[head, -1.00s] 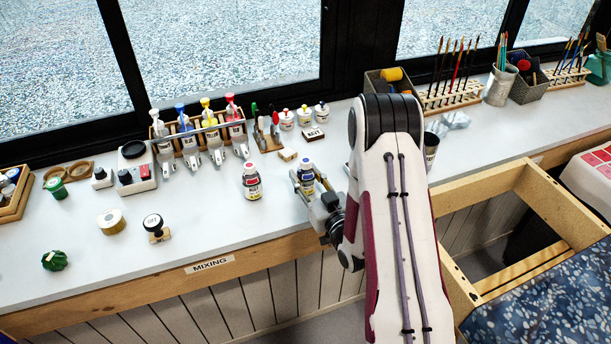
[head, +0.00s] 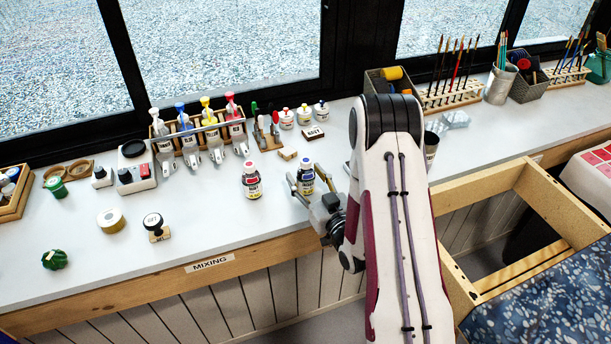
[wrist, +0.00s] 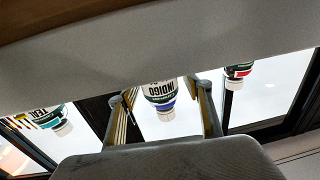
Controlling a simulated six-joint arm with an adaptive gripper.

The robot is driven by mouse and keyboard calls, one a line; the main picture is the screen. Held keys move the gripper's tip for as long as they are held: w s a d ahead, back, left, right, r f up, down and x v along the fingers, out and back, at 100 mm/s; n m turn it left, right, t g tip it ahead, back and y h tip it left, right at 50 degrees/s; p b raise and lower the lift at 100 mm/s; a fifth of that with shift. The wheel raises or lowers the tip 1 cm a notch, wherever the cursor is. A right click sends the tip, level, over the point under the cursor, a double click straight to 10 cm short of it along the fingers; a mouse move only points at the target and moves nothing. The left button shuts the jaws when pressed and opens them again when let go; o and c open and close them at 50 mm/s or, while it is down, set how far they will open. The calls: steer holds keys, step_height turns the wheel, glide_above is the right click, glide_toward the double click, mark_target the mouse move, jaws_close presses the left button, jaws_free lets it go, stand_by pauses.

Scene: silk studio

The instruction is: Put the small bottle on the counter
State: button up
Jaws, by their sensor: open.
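My gripper (head: 305,171) is open, with one finger on each side of the bottle. In the wrist view, which is upside down, gaps show between the bottle and both fingers (wrist: 158,97). The bottle's base shows against the counter top.
The MIXING label (head: 210,264) marks the front edge.

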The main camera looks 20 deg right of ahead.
mark_target(312, 179)
steer(key=shift+s+d, duration=0.1)
steer(key=shift+s, duration=0.6)
steer(key=s, duration=0.2)
steer(key=s+d, duration=0.1)
steer(key=s, duration=0.1)
steer(key=shift+r, duration=0.3)
steer(key=shift+s, duration=0.95)
steer(key=shift+w+r, duration=0.15)
